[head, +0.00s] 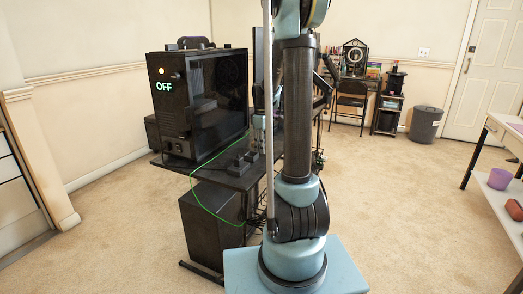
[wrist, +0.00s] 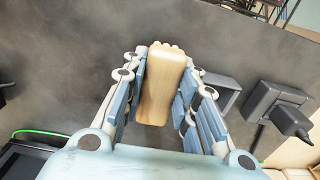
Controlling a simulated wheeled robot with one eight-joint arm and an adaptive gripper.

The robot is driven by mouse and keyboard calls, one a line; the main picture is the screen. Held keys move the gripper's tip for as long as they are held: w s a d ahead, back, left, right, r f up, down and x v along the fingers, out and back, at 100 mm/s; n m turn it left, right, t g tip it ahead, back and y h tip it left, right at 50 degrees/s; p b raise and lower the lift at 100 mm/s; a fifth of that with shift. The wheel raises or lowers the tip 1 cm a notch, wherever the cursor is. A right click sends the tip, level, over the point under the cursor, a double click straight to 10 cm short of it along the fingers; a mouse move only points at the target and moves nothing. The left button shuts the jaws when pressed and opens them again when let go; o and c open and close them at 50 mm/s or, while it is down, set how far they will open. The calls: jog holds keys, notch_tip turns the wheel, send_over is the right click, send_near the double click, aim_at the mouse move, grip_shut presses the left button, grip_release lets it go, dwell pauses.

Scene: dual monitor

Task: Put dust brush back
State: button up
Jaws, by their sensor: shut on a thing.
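The dust brush (wrist: 160,92) shows in the wrist view as a pale wooden body, upright in the picture, with rounded pale bumps at its far end. My gripper (wrist: 166,80) is shut on it, with blue-padded fingers along its left and right sides. The brush is over the dark desk surface (wrist: 75,70); I cannot tell whether it touches it. In the head view, the arm column hides much of the desk (head: 215,172), and I cannot make out the brush there.
A black PC case (head: 200,100) marked OFF stands on the desk. Dark blocks (head: 238,166) sit near the desk's front, also to the right in the wrist view (wrist: 270,103). A green cable (head: 205,205) hangs over the edge. A black box (head: 210,225) stands below.

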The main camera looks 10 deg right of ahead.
jog(key=shift+f, duration=0.65)
jog(key=o, duration=0.8)
